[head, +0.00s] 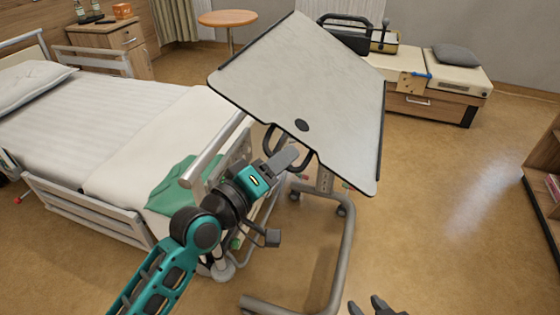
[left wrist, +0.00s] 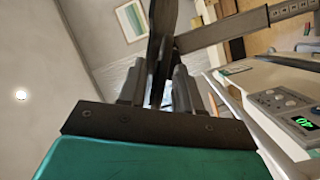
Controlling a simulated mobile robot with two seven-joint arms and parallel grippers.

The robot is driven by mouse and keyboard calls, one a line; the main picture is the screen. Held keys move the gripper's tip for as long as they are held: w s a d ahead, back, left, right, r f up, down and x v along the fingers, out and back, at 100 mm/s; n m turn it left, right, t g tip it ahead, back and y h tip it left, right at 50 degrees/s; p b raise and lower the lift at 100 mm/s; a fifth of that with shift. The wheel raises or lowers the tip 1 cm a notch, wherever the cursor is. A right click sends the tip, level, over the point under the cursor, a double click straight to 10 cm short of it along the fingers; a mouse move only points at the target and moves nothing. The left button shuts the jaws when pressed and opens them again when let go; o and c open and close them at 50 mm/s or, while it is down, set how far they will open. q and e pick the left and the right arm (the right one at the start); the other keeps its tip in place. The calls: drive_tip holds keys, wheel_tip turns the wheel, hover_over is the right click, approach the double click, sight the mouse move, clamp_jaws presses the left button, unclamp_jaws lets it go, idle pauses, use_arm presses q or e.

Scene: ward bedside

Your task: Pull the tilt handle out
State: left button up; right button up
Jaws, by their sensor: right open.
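The tilt handle is a black loop (head: 268,136) under the near edge of the tilted grey tabletop (head: 305,75). My left gripper (head: 287,157) is at the loop, and its fingers cover part of it in the head view. In the left wrist view a dark bar (left wrist: 163,35) runs down between the two fingers of my left gripper (left wrist: 158,85). Whether the fingers press on the bar is unclear. My right gripper (head: 374,304) is open and empty at the bottom edge of the head view, well away from the handle.
A bed (head: 110,105) with rails and a green cloth (head: 172,188) is on the left, close to my left arm. The table's grey wheeled base (head: 340,250) stands on the floor. A wooden shelf (head: 545,190) is at the right edge. The floor right of the table is clear.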

use_arm(q)
clamp_jaws()
use_arm(e)
drive_tip(key=shift+r, duration=0.1)
use_arm(q)
drive_tip(key=shift+s, duration=0.1)
use_arm(e)
drive_tip(key=shift+r, duration=0.1)
use_arm(q)
drive_tip(key=shift+s+a+f+p, duration=0.1)
drive_tip(key=shift+s+a+p, duration=0.15)
drive_tip(key=shift+s+p, duration=0.3)
drive_tip(key=shift+s+a+p, duration=0.2)
drive_tip(key=shift+s+p, duration=0.1)
drive_tip(key=shift+s, duration=0.4)
drive_tip(key=shift+o, duration=0.7)
unclamp_jaws()
use_arm(e)
drive_tip(key=shift+s+d+r, duration=0.15)
drive_tip(key=shift+s+d, duration=0.05)
drive_tip(key=shift+d, duration=0.1)
use_arm(q)
drive_tip(key=shift+s, duration=0.1)
